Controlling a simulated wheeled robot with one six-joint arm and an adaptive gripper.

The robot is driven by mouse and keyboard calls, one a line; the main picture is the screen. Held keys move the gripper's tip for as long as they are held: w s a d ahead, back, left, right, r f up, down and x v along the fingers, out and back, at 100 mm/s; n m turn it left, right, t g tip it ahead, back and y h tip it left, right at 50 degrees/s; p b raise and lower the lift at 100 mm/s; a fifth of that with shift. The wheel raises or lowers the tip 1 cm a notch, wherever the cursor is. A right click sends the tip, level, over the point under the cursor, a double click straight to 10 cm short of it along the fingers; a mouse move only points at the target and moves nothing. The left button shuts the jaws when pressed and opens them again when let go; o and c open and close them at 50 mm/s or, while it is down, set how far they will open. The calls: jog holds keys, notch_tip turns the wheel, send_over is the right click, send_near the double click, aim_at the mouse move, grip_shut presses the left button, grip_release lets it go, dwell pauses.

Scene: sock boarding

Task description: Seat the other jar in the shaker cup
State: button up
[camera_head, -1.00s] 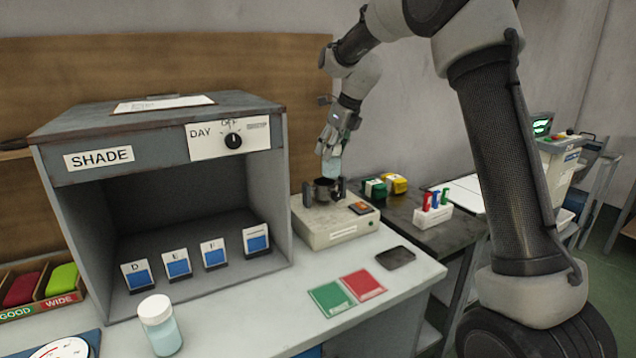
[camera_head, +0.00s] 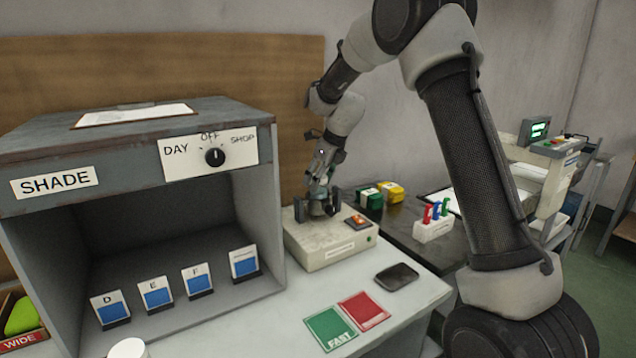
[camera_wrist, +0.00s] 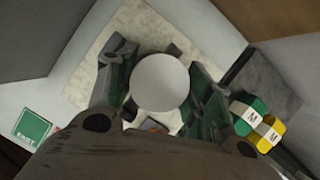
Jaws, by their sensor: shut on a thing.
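My gripper (camera_head: 320,186) is down at the shaker and shut on a jar. In the wrist view the jar shows its round white lid (camera_wrist: 160,82) between the two fingers. The shaker (camera_head: 331,250) is a beige box with a dark cup (camera_head: 319,209) on top, between dark upright posts. The jar's lower part is at the cup's mouth, but the gripper and posts hide it. I cannot tell whether it rests on the cup's bottom. A second jar's white lid (camera_head: 128,348) shows at the bottom edge of the head view.
The SHADE cabinet (camera_head: 55,182) stands close at the left of the shaker. Green and yellow blocks (camera_head: 390,191) and a white rack (camera_head: 433,229) are to the right. A dark tray (camera_head: 397,275) and green and red cards (camera_head: 331,329) lie in front.

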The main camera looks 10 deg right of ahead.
jog(key=shift+f, duration=0.45)
jog(key=shift+f, duration=0.1)
jog(key=o, duration=1.4)
jog(key=shift+o, duration=0.2)
